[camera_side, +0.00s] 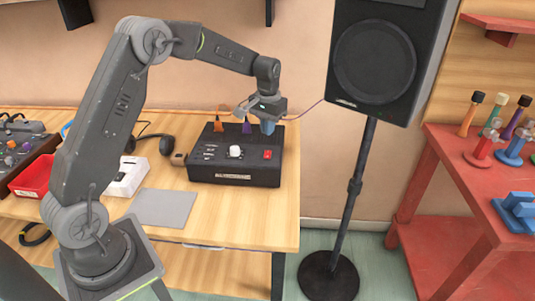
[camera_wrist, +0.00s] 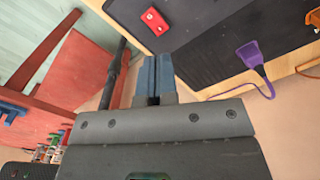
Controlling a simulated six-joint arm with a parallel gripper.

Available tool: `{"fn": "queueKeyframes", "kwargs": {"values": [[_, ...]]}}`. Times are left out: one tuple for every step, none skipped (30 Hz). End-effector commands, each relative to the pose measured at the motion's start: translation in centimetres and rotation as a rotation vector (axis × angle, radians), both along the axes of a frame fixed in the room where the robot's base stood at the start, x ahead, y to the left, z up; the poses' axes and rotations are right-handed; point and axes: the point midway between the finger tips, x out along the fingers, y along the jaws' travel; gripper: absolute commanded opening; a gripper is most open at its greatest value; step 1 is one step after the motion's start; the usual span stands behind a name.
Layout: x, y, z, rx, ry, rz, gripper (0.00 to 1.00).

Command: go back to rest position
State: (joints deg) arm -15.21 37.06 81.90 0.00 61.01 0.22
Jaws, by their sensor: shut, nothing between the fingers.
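My gripper (camera_side: 268,125) hangs over the back right part of a black box (camera_side: 240,178) on the wooden table. In the wrist view its two blue-grey fingers (camera_wrist: 154,78) are together with nothing between them. The box also shows in the wrist view (camera_wrist: 205,30), with a red switch (camera_wrist: 155,21) and a purple plug (camera_wrist: 252,55) at its edge. In the side view the box carries an orange plug (camera_side: 219,127), a white knob (camera_side: 235,152) and a red switch (camera_side: 267,154). I cannot tell whether the fingertips touch the box.
A loudspeaker (camera_side: 375,62) on a stand is right of the table. A red workbench (camera_side: 450,160) with coloured pieces is further right. A grey pad (camera_side: 165,208), a white device (camera_side: 127,178), headphones (camera_side: 160,143) and a red tray (camera_side: 33,177) lie on the table (camera_side: 235,225). Free air is above the box.

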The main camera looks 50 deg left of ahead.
Motion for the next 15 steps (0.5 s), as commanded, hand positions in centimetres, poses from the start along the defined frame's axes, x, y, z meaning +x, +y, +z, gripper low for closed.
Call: {"fn": "queueKeyframes", "kwargs": {"values": [[0.0,0.0,0.0,0.0,0.0,0.0,0.0],[0.0,0.0,0.0,0.0,0.0,0.0,0.0],[0.0,-0.1,0.1,0.001,-0.002,-0.001,0.0],[-0.1,-0.1,0.3,0.001,-0.004,-0.002,0.0],[-0.2,-0.3,0.6,0.002,-0.008,-0.004,0.0],[-0.5,-0.6,1.2,0.004,-0.015,-0.008,0.0],[-0.8,-0.9,1.9,0.006,-0.023,-0.012,0.0],[-1.2,-1.3,2.6,0.009,-0.034,-0.018,0.0],[-1.9,-1.9,3.8,0.012,-0.049,-0.026,0.0],[-2.5,-2.4,4.7,0.015,-0.061,-0.033,0.0],[-3.2,-2.9,5.7,0.019,-0.076,-0.041,0.0],[-4.2,-3.7,7.1,0.024,-0.097,-0.052,0.0],[-5.1,-4.3,8.1,0.027,-0.113,-0.061,0.0],[-6.0,-4.8,9.0,0.03,-0.128,-0.069,0.0],[-7.3,-5.6,10.0,0.033,-0.147,-0.08,0.0]]}}
